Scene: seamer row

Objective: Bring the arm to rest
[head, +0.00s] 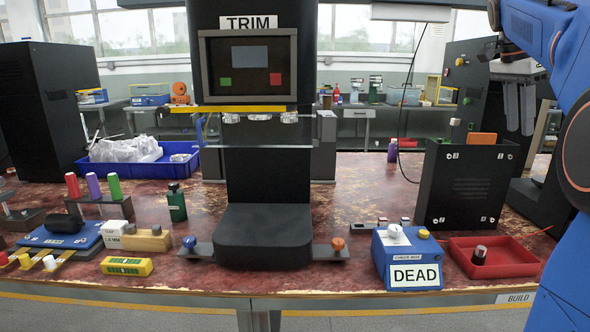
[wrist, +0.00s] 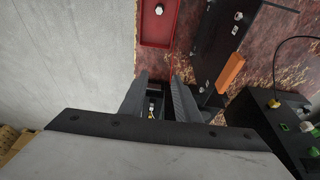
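My gripper (head: 519,107) hangs at the upper right of the head view, fingers pointing down, above the bench's right side. In the wrist view my gripper (wrist: 159,80) has its two grey fingers standing apart. A dark shape with small pale and yellow marks shows between them; I cannot tell what it is, but the fingers do not visibly close on it. My blue arm fills the right edge of the head view.
The black panel box (head: 466,186), red tray (head: 495,258) and blue box marked DEAD (head: 408,258) stand on the bench's right side. The black TRIM machine (head: 265,180) stands mid-bench. A blue bin (head: 182,168) is further left. A black cable hangs behind the panel.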

